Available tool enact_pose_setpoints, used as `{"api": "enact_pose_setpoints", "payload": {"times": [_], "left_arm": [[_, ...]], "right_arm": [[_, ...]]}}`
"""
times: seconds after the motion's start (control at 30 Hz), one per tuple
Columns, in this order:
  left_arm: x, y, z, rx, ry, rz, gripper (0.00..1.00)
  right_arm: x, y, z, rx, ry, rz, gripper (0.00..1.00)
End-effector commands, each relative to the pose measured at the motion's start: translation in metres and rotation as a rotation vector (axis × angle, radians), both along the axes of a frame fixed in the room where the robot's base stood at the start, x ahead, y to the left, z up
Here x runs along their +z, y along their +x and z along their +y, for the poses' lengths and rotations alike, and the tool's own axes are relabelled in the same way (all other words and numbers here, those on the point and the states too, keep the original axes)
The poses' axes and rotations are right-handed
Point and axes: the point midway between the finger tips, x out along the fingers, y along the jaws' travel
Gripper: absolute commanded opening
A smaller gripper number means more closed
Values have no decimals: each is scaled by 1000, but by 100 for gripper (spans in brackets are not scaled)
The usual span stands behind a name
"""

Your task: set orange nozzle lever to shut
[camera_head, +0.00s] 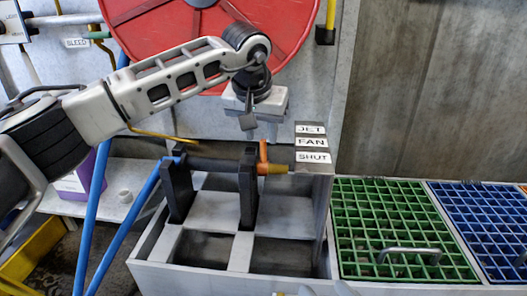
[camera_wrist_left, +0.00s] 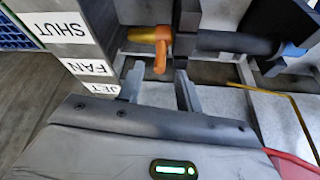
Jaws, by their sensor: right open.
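The orange nozzle lever (camera_head: 263,152) stands up from the nozzle beside the sign post in the head view. The dark nozzle (camera_head: 215,164) lies level across two black holders, with a yellow-brown tip toward the post. The post's labels (camera_head: 312,143) read JET, FAN and SHUT from top to bottom. My left gripper (camera_head: 247,122) points down, above and slightly left of the lever. In the left wrist view its fingers (camera_wrist_left: 159,78) are apart and empty, with the lever (camera_wrist_left: 160,52) beyond the gap. Only pale parts of my right gripper (camera_head: 312,290) show at the bottom edge.
A blue hose (camera_head: 137,206) runs down from the nozzle's left end. A red reel (camera_head: 205,30) is behind my left arm. Green (camera_head: 395,225) and blue (camera_head: 490,220) grates lie right of the post. The compartmented tray (camera_head: 150,275) has open room under the nozzle.

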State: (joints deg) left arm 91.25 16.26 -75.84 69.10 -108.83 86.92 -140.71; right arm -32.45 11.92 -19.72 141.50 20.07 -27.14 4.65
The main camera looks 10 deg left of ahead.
Motion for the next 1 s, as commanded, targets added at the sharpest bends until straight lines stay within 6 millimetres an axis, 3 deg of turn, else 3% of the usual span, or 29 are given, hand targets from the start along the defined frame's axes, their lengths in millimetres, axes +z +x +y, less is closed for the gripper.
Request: {"api": "enact_pose_setpoints", "payload": {"times": [0.03,0.23,0.67,0.8,1.0], "left_arm": [[-13,4,-1,1,-1,1,35],[-36,14,-3,1,-1,0,35],[-42,17,-4,0,-1,-1,35],[-42,17,-4,0,-1,-1,0],[-42,17,-4,0,-2,-4,0]], "right_arm": [[-1,0,1,2,18,-5,57],[0,0,3,7,63,-5,57],[9,0,3,9,85,-21,57],[9,0,3,10,85,-21,57],[6,0,3,9,84,-17,57]]}}
